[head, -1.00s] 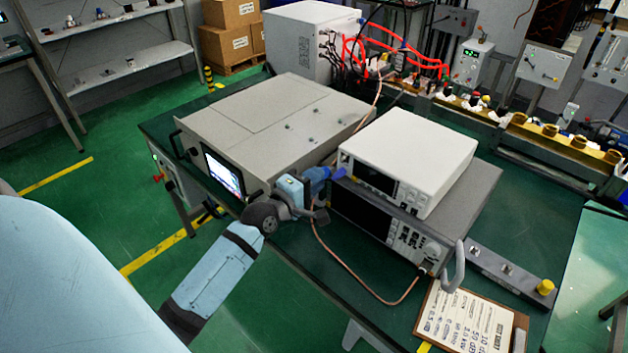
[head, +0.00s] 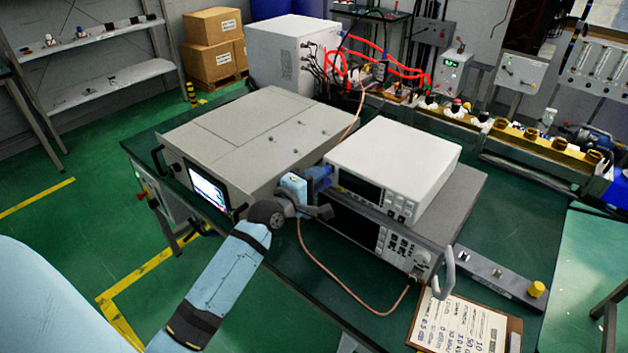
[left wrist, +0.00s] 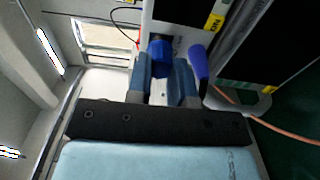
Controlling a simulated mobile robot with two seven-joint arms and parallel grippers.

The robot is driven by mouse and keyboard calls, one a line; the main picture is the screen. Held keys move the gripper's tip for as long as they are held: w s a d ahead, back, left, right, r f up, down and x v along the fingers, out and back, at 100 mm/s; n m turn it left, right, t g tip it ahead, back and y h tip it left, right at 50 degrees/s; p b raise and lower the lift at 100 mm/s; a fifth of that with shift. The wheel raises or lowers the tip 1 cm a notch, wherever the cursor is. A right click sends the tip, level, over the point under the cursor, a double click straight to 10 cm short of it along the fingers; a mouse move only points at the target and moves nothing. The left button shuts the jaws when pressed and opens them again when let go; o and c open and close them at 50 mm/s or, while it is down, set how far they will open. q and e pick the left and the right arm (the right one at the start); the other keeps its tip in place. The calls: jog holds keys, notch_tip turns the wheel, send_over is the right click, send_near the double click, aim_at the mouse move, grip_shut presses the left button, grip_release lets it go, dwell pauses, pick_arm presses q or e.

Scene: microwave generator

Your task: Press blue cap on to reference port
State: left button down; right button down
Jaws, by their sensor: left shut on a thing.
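My left gripper (head: 321,183) is at the left front edge of the white instrument (head: 395,160). In the left wrist view, its fingers (left wrist: 163,78) are shut on a blue cap (left wrist: 160,50), whose top shows between them, close to the instrument's front panel (left wrist: 182,14). A second blue piece (left wrist: 198,62) stands just right of the fingers, against the same panel. The reference port is hidden behind the fingers and the cap; I cannot tell whether the cap touches it. My right gripper is not in view.
The white instrument stands on a dark grey unit (head: 375,232) with a metal handle. A copper-coloured cable (head: 340,288) loops in front of it. A wide grey box with a screen (head: 262,145) is to the left. A clipboard (head: 463,320) lies at the front right.

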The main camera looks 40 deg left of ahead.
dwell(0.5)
pick_arm(q)
jog(key=shift+p, duration=0.35)
jog(key=shift+p, duration=0.6)
dwell(1.2)
dwell(0.4)
jog(key=shift+w, duration=0.3)
jog(key=c, duration=0.9)
grip_release()
jog(key=shift+c, duration=0.2)
